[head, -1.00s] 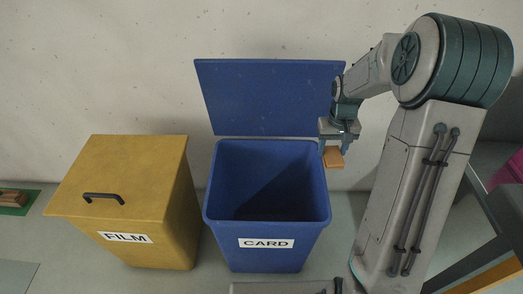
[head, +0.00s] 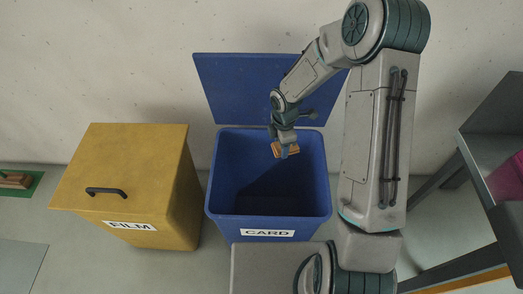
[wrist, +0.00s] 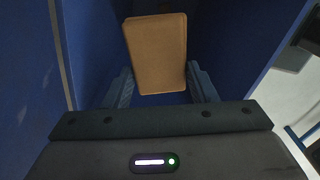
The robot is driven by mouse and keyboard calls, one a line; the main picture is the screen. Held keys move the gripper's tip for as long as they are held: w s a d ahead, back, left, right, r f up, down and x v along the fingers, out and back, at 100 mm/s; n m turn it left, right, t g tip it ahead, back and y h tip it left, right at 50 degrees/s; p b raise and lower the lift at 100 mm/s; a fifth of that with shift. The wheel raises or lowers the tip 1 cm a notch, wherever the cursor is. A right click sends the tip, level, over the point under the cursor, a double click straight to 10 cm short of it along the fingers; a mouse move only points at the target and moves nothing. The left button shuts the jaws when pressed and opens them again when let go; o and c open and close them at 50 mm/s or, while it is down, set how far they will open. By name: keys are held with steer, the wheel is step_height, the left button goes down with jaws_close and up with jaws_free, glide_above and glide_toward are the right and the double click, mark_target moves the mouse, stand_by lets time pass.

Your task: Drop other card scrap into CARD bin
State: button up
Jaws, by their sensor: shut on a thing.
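The card scrap (head: 291,149) is a small orange-brown piece. It also shows in the wrist view (wrist: 157,50) as a flat brown rectangle between the two fingers. My gripper (head: 284,150) is shut on it and holds it over the mouth of the CARD bin. The blue CARD bin (head: 268,222) has its lid (head: 235,85) raised against the wall behind. The dark inside of the bin shows below the scrap; its floor is hard to make out. In the wrist view blue bin surfaces stand on both sides of my gripper (wrist: 160,88).
A yellow FILM bin (head: 125,190) with its lid shut stands to the left. A grey table or frame (head: 495,130) with a pink thing (head: 508,178) is at the right. A green mat (head: 20,188) with a brown item lies at the far left.

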steer(key=s+a+f+n+b, duration=0.3)
steer(key=a+f+n, duration=0.3)
steer(key=f+n, duration=0.2)
steer(key=shift+a+f+b, duration=0.15)
steer(key=shift+a+b, duration=0.1)
steer(key=shift+b, duration=0.35)
steer(key=o, duration=1)
steer(key=shift+o, duration=0.2)
step_height(320, 180, up, 14)
steer(key=p, duration=0.2)
steer(key=shift+p, duration=0.35)
steer(key=shift+f, duration=0.1)
